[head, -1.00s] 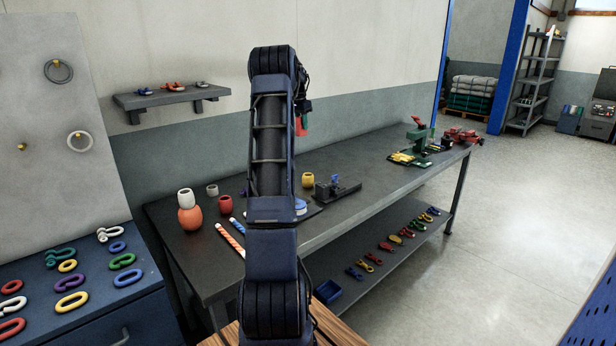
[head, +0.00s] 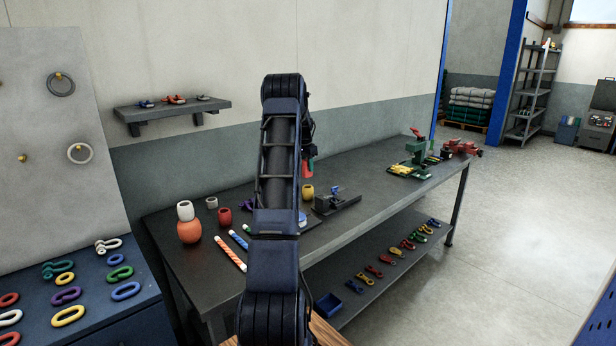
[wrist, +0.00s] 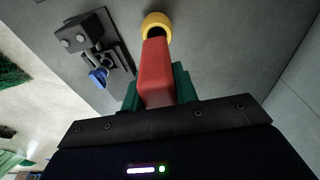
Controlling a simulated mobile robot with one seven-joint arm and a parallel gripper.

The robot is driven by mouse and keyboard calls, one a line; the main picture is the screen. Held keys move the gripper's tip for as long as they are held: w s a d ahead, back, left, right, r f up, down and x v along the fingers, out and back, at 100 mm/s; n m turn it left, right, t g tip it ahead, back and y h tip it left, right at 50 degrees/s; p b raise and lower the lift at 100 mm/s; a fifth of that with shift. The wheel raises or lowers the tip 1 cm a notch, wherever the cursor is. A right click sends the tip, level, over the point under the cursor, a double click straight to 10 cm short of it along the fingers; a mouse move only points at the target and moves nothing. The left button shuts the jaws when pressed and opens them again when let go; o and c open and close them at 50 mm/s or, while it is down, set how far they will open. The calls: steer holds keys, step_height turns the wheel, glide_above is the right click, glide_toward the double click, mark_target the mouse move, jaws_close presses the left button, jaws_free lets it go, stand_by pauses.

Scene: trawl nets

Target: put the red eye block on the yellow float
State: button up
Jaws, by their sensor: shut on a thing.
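The red eye block (wrist: 155,72) is held between the green fingers of my gripper (wrist: 157,88) in the wrist view. It also shows as a small red piece (head: 308,168) in the head view, partly behind my arm. The yellow float (head: 308,192) stands on the bench, just below the block in the head view. In the wrist view the float's yellow rim (wrist: 157,18) with a dark hole shows beyond the block's far end. The block overlaps part of the rim in that view; I cannot tell whether they touch.
A dark fixture with a blue part (head: 336,200) stands right of the yellow float. A red float (head: 224,217), a small grey-white float (head: 212,203) and a white float (head: 185,210) on an orange one (head: 190,231) stand left. Striped rods (head: 230,253) lie in front.

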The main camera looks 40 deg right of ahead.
mark_target(308, 175)
steer(key=shift+f, duration=2.5)
steer(key=shift+f, duration=0.15)
steer(key=o, duration=1.1)
steer(key=shift+c, duration=0.2)
